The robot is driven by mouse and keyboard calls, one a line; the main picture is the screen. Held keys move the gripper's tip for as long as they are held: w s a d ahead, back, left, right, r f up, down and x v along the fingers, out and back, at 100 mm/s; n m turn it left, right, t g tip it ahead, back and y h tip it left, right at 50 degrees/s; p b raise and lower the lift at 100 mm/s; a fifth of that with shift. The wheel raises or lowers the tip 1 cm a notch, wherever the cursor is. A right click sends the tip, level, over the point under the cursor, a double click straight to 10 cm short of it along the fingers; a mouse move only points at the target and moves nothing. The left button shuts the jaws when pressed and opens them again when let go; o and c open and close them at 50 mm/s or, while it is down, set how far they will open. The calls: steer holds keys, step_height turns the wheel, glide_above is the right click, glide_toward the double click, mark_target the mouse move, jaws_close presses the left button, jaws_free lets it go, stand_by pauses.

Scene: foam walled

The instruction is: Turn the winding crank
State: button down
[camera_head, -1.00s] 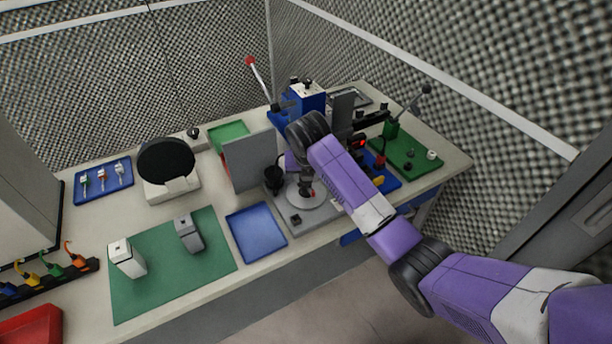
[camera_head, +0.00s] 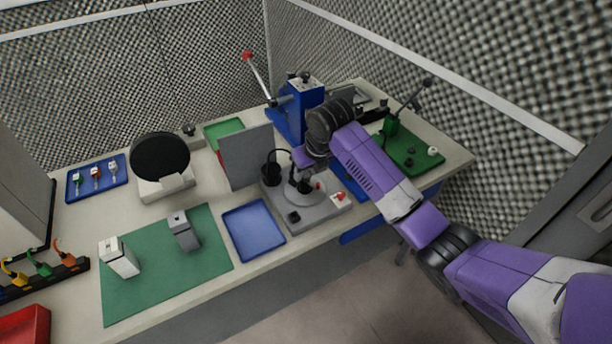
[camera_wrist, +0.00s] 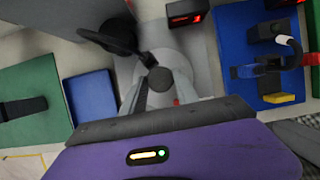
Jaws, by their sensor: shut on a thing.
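A winding station with a grey base (camera_head: 297,216) and a round pale disc (camera_head: 293,195) stands near the table's front edge. In the wrist view the disc (camera_wrist: 130,72) lies beneath my fingers, with a dark arm and grey round knob (camera_wrist: 163,78) of the crank over it. My gripper (camera_head: 304,184) is low over the disc, shut on the crank's knob; its fingers (camera_wrist: 163,90) lie either side of the knob in the wrist view. My wrist partly hides the crank in the head view. A small red piece (camera_wrist: 177,102) shows beside it.
A black cup-like part (camera_head: 275,167) on a stand is close left of my gripper, with a grey upright panel (camera_head: 246,157) behind. A blue lever press (camera_head: 303,105) stands behind. A blue tray (camera_head: 253,229) and green mat (camera_head: 160,262) lie left.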

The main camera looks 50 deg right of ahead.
steer(key=shift+n+y+b, duration=0.3)
steer(key=shift+n+b, duration=0.4)
steer(key=shift+b, duration=0.25)
steer(key=c, duration=0.9)
jaws_free()
steer(key=shift+c, duration=0.2)
steer(key=shift+r, duration=0.1)
steer(key=b+v, duration=0.1)
steer(key=v, duration=0.6)
steer(key=shift+s+r, duration=0.2)
steer(key=shift+r, duration=0.05)
